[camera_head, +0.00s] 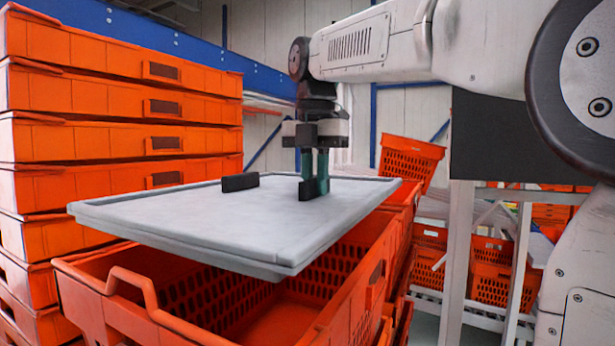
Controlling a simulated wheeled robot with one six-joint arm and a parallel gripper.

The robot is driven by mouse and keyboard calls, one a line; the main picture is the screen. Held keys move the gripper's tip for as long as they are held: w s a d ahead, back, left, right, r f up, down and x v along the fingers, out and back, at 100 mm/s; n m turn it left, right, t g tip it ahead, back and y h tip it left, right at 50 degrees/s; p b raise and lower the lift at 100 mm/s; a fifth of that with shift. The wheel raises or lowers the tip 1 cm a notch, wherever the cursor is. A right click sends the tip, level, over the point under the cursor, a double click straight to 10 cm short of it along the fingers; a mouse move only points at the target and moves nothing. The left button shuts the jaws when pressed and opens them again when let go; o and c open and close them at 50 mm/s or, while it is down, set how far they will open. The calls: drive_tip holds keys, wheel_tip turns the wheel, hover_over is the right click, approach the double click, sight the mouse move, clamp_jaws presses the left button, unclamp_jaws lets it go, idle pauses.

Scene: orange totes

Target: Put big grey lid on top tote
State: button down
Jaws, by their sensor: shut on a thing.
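The big grey lid (220,217) is a flat rectangular panel with a raised rim and two black handles. My gripper (314,188) is shut on the right-hand black handle, with its teal fingers pointing down. The other black handle (240,182) stands free, left of my gripper. The lid hangs over the open orange top tote (205,327) and covers much of its opening. The tote's near end, with a raised loop handle, shows uncovered. The lid's near edge is above the tote's rim; I cannot tell whether its far edge touches the tote.
A tall stack of orange totes (110,125) stands close on the left. A tilted orange crate (411,160) is behind the lid on the right. More orange crates (491,287) sit on a rack at the right. A blue beam (170,40) crosses behind the stack.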

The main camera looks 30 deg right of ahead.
wheel_tip(320, 180, down, 7)
idle(0.8)
drive_tip(key=shift+a+f, duration=0.1)
drive_tip(key=shift+f, duration=0.35)
idle(0.6)
drive_tip(key=c, duration=1.3)
unclamp_jaws()
